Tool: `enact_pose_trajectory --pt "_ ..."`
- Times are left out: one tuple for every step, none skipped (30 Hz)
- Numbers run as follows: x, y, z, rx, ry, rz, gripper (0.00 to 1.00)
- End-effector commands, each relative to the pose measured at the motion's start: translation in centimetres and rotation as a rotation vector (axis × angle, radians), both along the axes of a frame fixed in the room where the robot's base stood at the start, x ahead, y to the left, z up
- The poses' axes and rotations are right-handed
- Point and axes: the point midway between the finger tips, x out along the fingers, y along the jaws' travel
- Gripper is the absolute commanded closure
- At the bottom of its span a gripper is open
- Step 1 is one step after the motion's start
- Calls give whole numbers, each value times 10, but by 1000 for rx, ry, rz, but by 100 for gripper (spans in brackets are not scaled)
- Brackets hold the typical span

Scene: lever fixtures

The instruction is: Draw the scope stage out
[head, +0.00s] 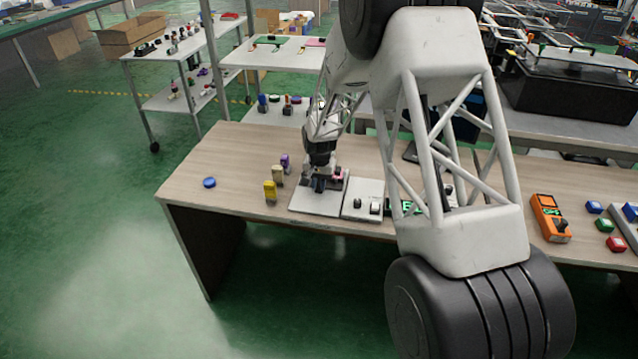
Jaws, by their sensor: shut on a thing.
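The scope stage fixture stands on a light grey base plate (318,204) near the front edge of the wooden table. Its dark parts and a small pink part (338,174) show around my gripper. My gripper (319,184) points down over this plate and is shut on a part of the scope stage. The fingertips and the held part are small and dark, so the exact grip is hard to see. My own arm hides part of the table to the right.
Yellow (270,192), beige (278,176) and purple (286,163) pieces stand left of the plate. A blue button (209,183) lies farther left. A second plate with black knobs (363,201) adjoins on the right. An orange device (550,218) stands far right. The table's left end is mostly clear.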

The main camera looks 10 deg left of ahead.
Motion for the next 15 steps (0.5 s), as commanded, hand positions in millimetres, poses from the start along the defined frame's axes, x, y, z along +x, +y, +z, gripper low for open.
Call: enact_pose_trajectory --pt "0 0 0 0 0 0 100" --pt "0 0 0 0 0 0 100" --pt "0 0 0 0 0 0 100" --pt "0 0 0 0 0 0 100" --pt "-1 0 0 0 0 0 100" --pt "-2 0 0 0 0 0 100" --pt "-3 0 0 0 0 0 100" --pt "-4 0 0 0 1 0 100" --pt "-7 0 0 0 1 0 100" --pt "-9 0 0 0 1 0 100" --pt "-11 0 1 0 1 0 100" --pt "-15 0 1 0 0 0 100" --pt "-18 0 1 0 1 0 100" --pt "-21 0 1 0 1 0 100" --pt "-26 0 1 -1 1 0 100"
